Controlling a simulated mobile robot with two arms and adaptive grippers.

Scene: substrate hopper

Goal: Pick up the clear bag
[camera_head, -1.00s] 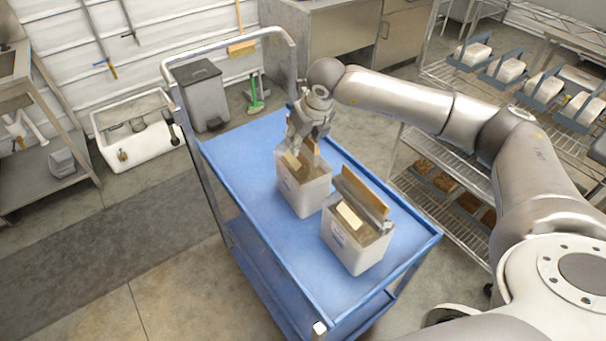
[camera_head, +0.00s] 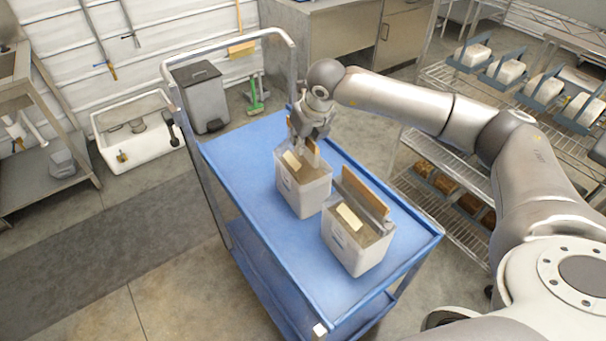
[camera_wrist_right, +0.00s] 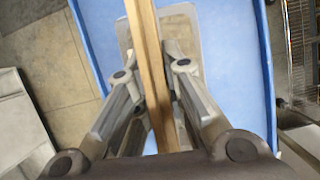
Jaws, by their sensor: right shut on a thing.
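Two clear bags with pale, whitish sides stand upright on the blue cart. The farther clear bag (camera_head: 303,194) is at my right gripper (camera_head: 306,143); the nearer clear bag (camera_head: 352,246) stands free in front of it. The fingers hide part of the bag top. My left gripper is not in view.
The blue cart (camera_head: 243,150) has free room left of the bags and a raised metal handle (camera_head: 230,46) at its far end. A wire shelf (camera_head: 440,195) stands close on the right. A grey bin (camera_head: 202,95) and white sink (camera_head: 133,130) are beyond the cart.

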